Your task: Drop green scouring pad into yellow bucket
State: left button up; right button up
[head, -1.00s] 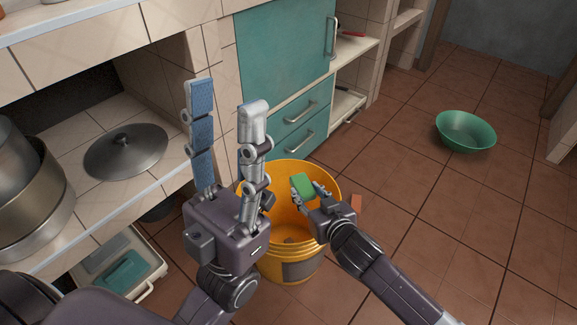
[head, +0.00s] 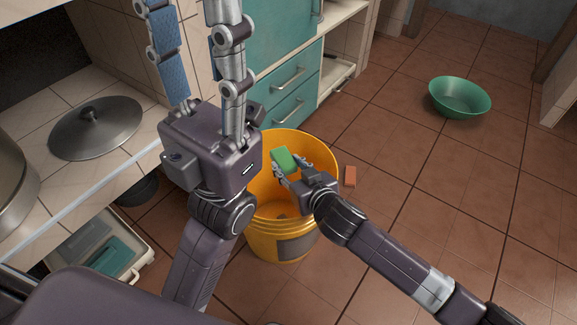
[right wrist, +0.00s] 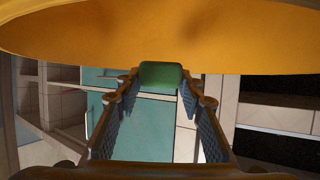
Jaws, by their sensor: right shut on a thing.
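The yellow bucket (head: 283,240) stands on the floor in the middle of the head view. The green scouring pad (head: 284,159) is at the tips of my right gripper (head: 291,166), over the bucket's mouth. In the right wrist view the pad (right wrist: 162,75) sits between the fingertips, with the yellow bucket wall (right wrist: 150,40) beyond it. My right gripper is shut on the pad. My left gripper (head: 195,50) is raised large in front, its two fingers pointing up and apart with nothing seen between them; it hides part of the bucket's left side.
A green bowl (head: 460,98) sits on the tiled floor at the right. A pot lid (head: 95,125) rests on the tiled counter at left. A box with a teal item (head: 112,255) is below it.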

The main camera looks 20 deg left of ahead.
jog(key=shift+f, duration=0.1)
jog(key=o, duration=1)
jog(key=v, duration=1.2)
jog(key=shift+d, duration=0.1)
